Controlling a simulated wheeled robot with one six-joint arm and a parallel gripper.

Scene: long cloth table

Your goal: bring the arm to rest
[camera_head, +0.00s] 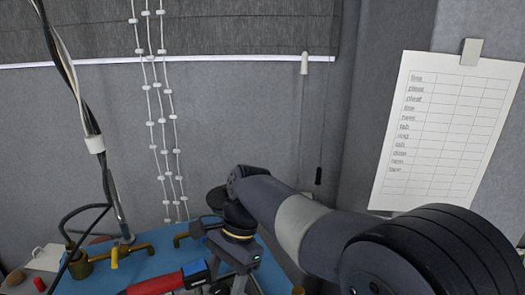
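My arm (305,225) reaches in from the lower right, dark grey with a pale band, and bends down at the wrist. My gripper (245,285) is below the wrist at the bottom edge of the view. Its fingertips are cut off or too small to make out, so I cannot tell whether it is open or shut, or whether it holds anything. It is over or beside the blue surface (150,262), near a red and blue tool-like object (165,284); I cannot tell if they touch.
Brass pipe fittings (80,266) and a hose stand at the left of the blue surface. A white mug-like object (45,257) is at the far left. Beaded cords (160,120) and a cable bundle (75,85) hang before the grey wall. A paper chart (445,130) hangs right.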

